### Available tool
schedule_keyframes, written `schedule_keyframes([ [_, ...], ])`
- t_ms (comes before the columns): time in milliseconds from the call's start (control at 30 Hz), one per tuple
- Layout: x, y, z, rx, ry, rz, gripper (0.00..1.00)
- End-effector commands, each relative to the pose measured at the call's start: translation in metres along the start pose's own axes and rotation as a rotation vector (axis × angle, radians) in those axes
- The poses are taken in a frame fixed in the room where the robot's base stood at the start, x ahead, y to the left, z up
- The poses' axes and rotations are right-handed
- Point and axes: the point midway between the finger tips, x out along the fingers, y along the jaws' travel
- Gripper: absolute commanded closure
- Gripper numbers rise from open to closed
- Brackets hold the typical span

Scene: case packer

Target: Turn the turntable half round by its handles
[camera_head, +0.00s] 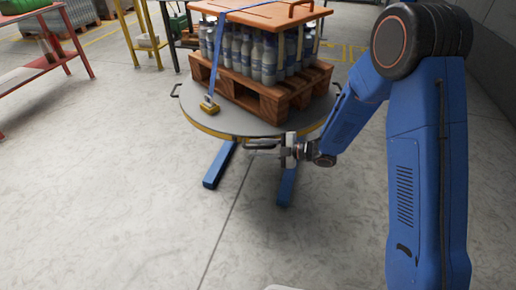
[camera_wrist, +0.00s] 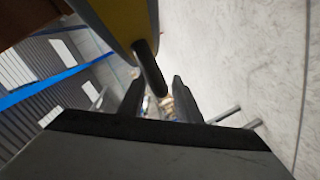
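The turntable (camera_head: 230,118) is a round grey disc with a yellow rim on blue legs. One dark handle (camera_head: 176,91) sticks out from its left edge, and another (camera_head: 338,87) shows at its right edge. My gripper (camera_head: 254,147) is at the near edge of the disc, beside the rim. In the wrist view, a dark handle bar (camera_wrist: 150,70) juts from the yellow rim (camera_wrist: 125,20) toward the gap between my two fingers (camera_wrist: 158,100). The fingers are apart, with space on both sides of the bar. The near handle is hard to make out in the head view.
A wooden pallet (camera_head: 262,98) with several bottles (camera_head: 240,55), an orange top board (camera_head: 262,15) and a blue strap (camera_head: 216,45) stands on the disc. A red bench (camera_head: 40,58) and a yellow frame (camera_head: 130,42) stand at left. The floor in front is clear.

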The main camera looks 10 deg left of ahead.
Motion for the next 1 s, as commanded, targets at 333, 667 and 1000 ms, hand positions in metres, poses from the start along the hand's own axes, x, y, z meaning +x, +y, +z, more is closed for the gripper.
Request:
schedule_keyframes([
  [333,-0.007,0.002,0.000,-0.002,0.000,0.003,0.69],
  [667,-0.063,0.002,0.001,-0.001,-0.003,0.004,0.69],
  [1000,-0.124,0.001,0.001,-0.001,-0.003,0.004,0.69],
])
